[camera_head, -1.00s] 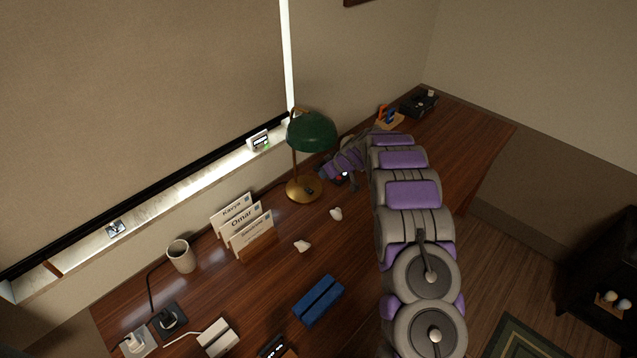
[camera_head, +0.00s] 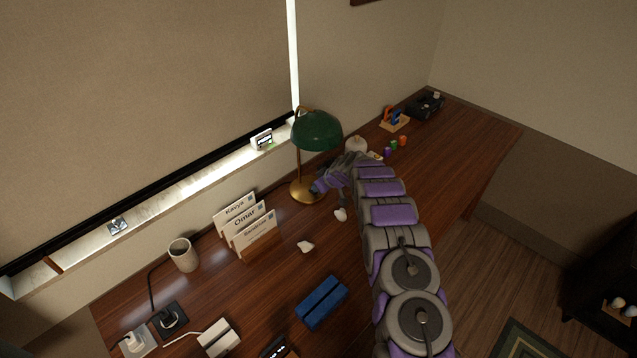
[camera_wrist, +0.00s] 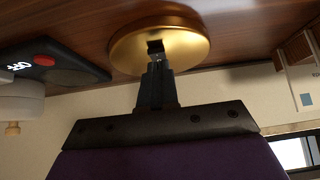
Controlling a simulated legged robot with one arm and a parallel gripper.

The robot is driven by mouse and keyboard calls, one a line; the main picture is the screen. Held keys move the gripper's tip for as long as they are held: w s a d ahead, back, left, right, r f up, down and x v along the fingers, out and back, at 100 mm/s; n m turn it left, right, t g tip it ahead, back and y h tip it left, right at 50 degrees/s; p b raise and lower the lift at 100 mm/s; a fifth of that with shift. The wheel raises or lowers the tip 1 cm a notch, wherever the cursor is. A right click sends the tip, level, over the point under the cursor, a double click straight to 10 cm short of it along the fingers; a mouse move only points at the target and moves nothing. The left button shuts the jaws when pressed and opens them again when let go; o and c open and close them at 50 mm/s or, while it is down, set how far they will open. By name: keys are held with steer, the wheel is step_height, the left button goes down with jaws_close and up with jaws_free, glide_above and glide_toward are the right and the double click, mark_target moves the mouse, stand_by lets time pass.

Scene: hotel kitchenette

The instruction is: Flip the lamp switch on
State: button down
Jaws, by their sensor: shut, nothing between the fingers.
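The desk lamp has a green shade (camera_head: 317,132) and a round brass base (camera_head: 298,195) on the wooden desk. My gripper (camera_head: 319,187) is at the right edge of the base, below the shade. In the wrist view the brass base (camera_wrist: 190,50) fills the top middle, with a small dark switch (camera_wrist: 155,46) on it. My gripper (camera_wrist: 157,66) is shut and empty, its fingertips right at the switch. I cannot tell whether they touch it. The fingers partly hide the switch, so its position is unclear. The shade shows no clear glow.
A black device marked OFF with a red button (camera_wrist: 44,60) lies near the lamp in the wrist view. Name cards (camera_head: 247,226) stand left of the lamp, with a cup (camera_head: 183,255) farther left. White lumps (camera_head: 306,246) and a blue block (camera_head: 322,302) lie in front.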

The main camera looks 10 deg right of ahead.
steer(key=shift+f, duration=0.45)
steer(key=shift+s+d+f, duration=0.1)
steer(key=shift+d+f, duration=0.1)
steer(key=shift+f, duration=0.1)
steer(key=shift+r, duration=0.1)
steer(key=shift+a+r, duration=0.1)
steer(key=shift+r, duration=0.65)
